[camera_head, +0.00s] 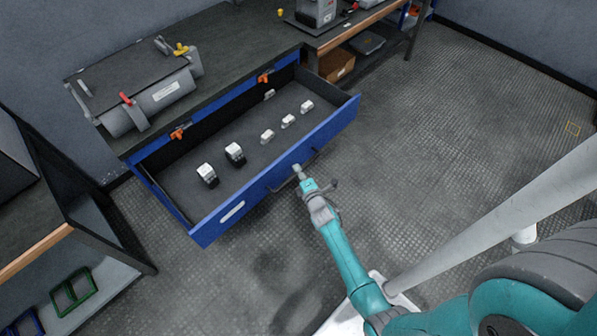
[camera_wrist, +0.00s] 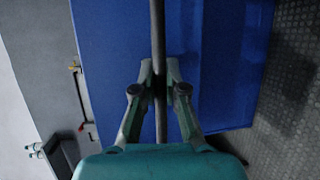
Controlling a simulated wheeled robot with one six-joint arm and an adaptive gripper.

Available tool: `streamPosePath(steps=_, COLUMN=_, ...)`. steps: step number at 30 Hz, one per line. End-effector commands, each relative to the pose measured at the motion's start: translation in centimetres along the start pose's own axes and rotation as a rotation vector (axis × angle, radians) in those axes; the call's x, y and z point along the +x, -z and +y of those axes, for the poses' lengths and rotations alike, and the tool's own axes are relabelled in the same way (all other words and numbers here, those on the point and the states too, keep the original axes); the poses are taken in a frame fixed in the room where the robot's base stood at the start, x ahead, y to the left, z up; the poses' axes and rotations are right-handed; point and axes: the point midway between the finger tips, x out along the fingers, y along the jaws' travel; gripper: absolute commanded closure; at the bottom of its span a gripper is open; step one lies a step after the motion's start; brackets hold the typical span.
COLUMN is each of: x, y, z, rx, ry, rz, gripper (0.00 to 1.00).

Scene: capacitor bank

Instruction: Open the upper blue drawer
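The upper blue drawer (camera_head: 275,165) stands pulled out from under the dark workbench top, with its inside exposed. Its dark bar handle (camera_head: 279,187) is on the blue front and also runs upright through the middle of the wrist view (camera_wrist: 158,30). My gripper (camera_head: 298,172) is at the handle, in front of the drawer. In the wrist view the two fingers of my gripper (camera_wrist: 159,68) are close against the bar on both sides, so it appears shut on the handle. The fingertip contact is partly hidden.
Several small white-topped parts (camera_head: 235,152) stand inside the drawer. A grey cylinder (camera_head: 150,102) lies on the workbench (camera_head: 225,48). Another bench with an orange-brown edge (camera_head: 35,254) is at the left. The patterned floor (camera_head: 440,120) to the right is clear.

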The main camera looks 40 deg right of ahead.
Motion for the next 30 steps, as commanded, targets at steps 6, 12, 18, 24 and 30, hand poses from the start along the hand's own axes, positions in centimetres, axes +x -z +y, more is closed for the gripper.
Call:
streamPosePath(steps=6, x=0.0, y=0.0, z=-0.1, rx=0.0, ry=0.002, rz=0.0, gripper=0.63)
streamPosePath(steps=12, x=0.0, y=0.0, z=0.0, rx=0.0, ry=0.001, rz=0.0, gripper=0.63)
streamPosePath(steps=18, x=-1.4, y=0.0, z=-0.2, rx=-0.001, ry=0.002, rz=0.0, gripper=0.63)
streamPosePath(steps=24, x=-4.6, y=0.0, z=-0.2, rx=-0.001, ry=0.003, rz=-0.001, gripper=0.63)
streamPosePath(steps=30, x=-8.2, y=0.0, z=-0.1, rx=0.0, ry=0.003, rz=-0.001, gripper=0.63)
